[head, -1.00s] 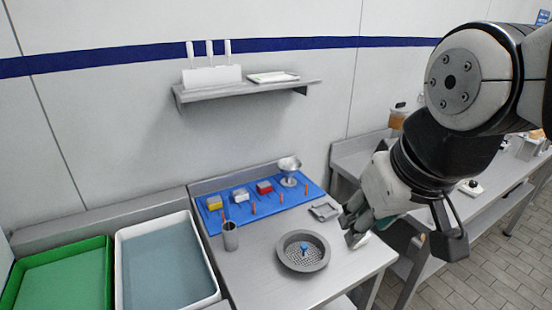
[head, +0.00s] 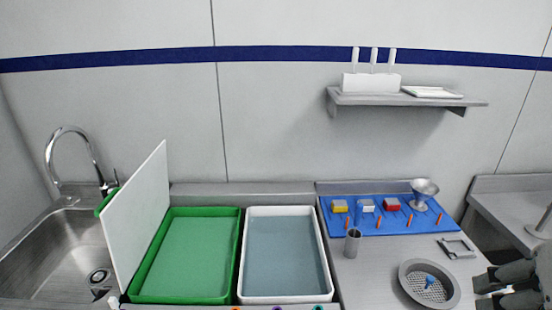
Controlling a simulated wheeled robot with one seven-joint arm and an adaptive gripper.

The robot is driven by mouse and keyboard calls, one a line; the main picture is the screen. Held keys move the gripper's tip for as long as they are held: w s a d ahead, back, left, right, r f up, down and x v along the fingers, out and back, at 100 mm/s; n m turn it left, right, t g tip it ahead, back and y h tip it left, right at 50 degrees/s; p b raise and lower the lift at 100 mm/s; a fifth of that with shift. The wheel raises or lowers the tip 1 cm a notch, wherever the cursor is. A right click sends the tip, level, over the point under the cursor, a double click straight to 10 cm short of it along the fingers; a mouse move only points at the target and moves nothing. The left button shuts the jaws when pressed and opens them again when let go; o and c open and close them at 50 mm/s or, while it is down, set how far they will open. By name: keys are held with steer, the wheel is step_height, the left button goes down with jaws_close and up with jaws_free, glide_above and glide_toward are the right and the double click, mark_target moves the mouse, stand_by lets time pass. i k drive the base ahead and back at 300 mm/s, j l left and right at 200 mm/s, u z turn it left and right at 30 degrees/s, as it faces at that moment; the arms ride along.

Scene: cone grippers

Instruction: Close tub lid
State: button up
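A green tub (head: 233,260) stands on the counter left of centre in the head view. A large white panel, apparently its lid (head: 135,225), stands up steeply along the tub's left side, so the tub is open. A white tub (head: 325,250) with a grey-blue inside stands beside it to the right, also uncovered. My gripper (head: 490,283) is at the lower right edge, beside a round grey strainer dish, far from the lid. It is partly cut off by the frame, and I cannot tell whether its fingers are apart.
A steel sink (head: 40,255) with a tall faucet (head: 75,150) is left of the lid. Right of the tubs are a steel cup (head: 352,243), the strainer dish (head: 429,284) and a blue mat (head: 385,229) with small items. A wall shelf (head: 410,99) hangs above.

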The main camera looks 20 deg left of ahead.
mark_target(131, 222)
steer(key=j+u, duration=0.25)
steer(key=j, duration=1)
steer(key=j+u, duration=0.3)
steer(key=j, duration=1)
steer(key=i+j+z, duration=0.15)
steer(key=j, duration=0.15)
steer(key=i+j+z, duration=0.1)
steer(key=j, duration=0.2)
steer(key=i+j+z, duration=0.15)
steer(key=j, duration=0.15)
steer(key=k, duration=0.05)
